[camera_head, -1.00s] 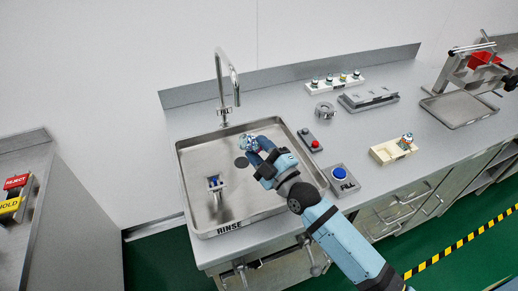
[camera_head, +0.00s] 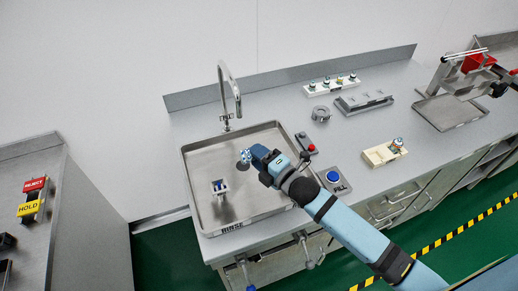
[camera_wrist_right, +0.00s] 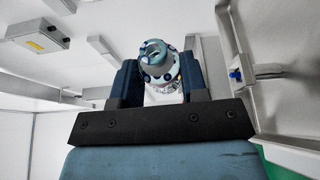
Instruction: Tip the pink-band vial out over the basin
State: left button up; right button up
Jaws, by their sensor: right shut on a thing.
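My right gripper (camera_head: 253,157) is shut on a small vial (camera_head: 243,159) and holds it above the steel basin (camera_head: 203,172). In the right wrist view the vial (camera_wrist_right: 157,66) sits between the two blue fingers, with a pale ring-shaped end dotted with dark blue facing the camera. In the head view the vial juts out to the left of the fingertips and looks tilted. Its band colour and any contents cannot be made out.
A rinse fixture (camera_head: 219,187) stands in the basin, and a tap (camera_head: 229,90) rises behind it. To the right are a blue FILL button (camera_head: 333,177), a cream holder (camera_head: 378,155) with one vial, and a white rack (camera_head: 330,86) with several vials.

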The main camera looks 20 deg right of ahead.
jog(key=shift+r+n+g+h+p, duration=0.4)
jog(key=shift+r+n+p, duration=0.2)
jog(key=shift+n+p, duration=0.5)
jog(key=shift+f+n+g+h+b, duration=0.15)
jog(key=shift+n+g+h+b, duration=0.2)
jog(key=shift+n, duration=0.65)
jog(key=n, duration=0.1)
jog(key=n+h, duration=0.1)
jog(key=shift+d+r+n+g+h, duration=0.1)
jog(key=shift+r+n+g+h, duration=0.15)
jog(key=shift+n+g, duration=0.15)
jog(key=n+h, duration=0.2)
jog(key=shift+w+r+n, duration=0.15)
jog(key=shift+r+n, duration=0.05)
jog(key=shift+n, duration=0.2)
jog(key=n+h, duration=0.2)
jog(key=n, duration=0.1)
jog(key=shift+r, duration=0.15)
pick_arm(q)
jog(key=shift+r+n, duration=0.3)
jog(key=shift+r, duration=0.5)
jog(key=shift+f, duration=0.1)
pick_arm(e)
jog(key=s+d+r, duration=0.6)
jog(key=s+r, duration=0.1)
jog(key=shift+s+d+h, duration=0.25)
jog(key=shift+d+h, duration=0.05)
